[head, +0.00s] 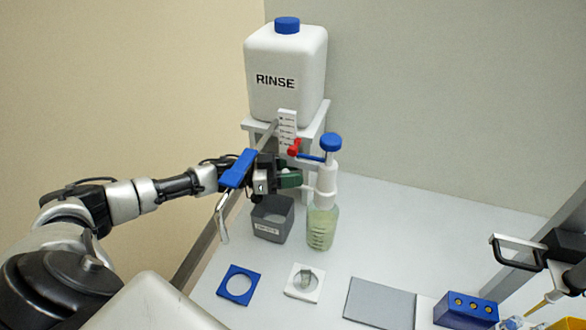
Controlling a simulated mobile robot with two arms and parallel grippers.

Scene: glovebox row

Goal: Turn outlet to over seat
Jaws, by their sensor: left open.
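A bottle-top dispenser (327,178) with a white body and a blue top knob (331,142) sits on a clear bottle of pale green liquid (322,228). A thin blue arm (311,158) reaches left from it towards a red piece (294,148); I cannot tell whether they join. My left gripper (288,179) is open, just left of the dispenser body and below the red piece; contact cannot be told. A white square plate (304,294) holding a small clear vessel (305,280) and a blue square ring (239,286) lie in front.
A white RINSE container (285,77) stands on a raised stand behind. A grey bin (271,219) is below my gripper.

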